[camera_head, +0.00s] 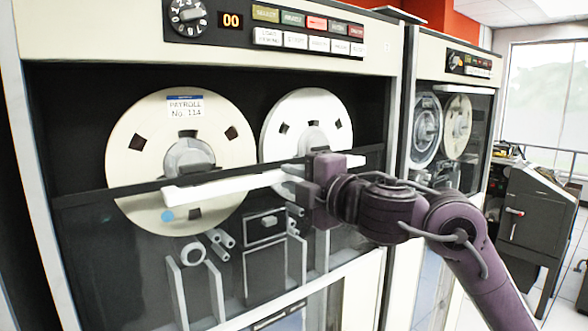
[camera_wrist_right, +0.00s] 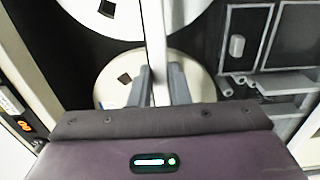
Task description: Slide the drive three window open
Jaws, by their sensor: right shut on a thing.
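The near tape drive's window (camera_head: 95,250) is a clear pane with a dark top rail, standing part-way down. The upper halves of the reels show above the rail, and the lower part of the drive shows through the glass. A long white handle (camera_head: 225,186) runs along the rail. My right gripper (camera_head: 293,180) is shut on the handle near its right part. In the right wrist view the fingers (camera_wrist_right: 161,88) sit on both sides of the white handle (camera_wrist_right: 156,35). My left gripper is out of view. No drive number is readable.
A cream reel labelled PAYROLL No. 114 (camera_head: 140,145) and a white reel (camera_head: 335,105) sit behind the window. A control panel (camera_head: 300,30) is above. Another tape drive (camera_head: 450,125) stands to the right, with a dark machine (camera_head: 535,215) beyond it.

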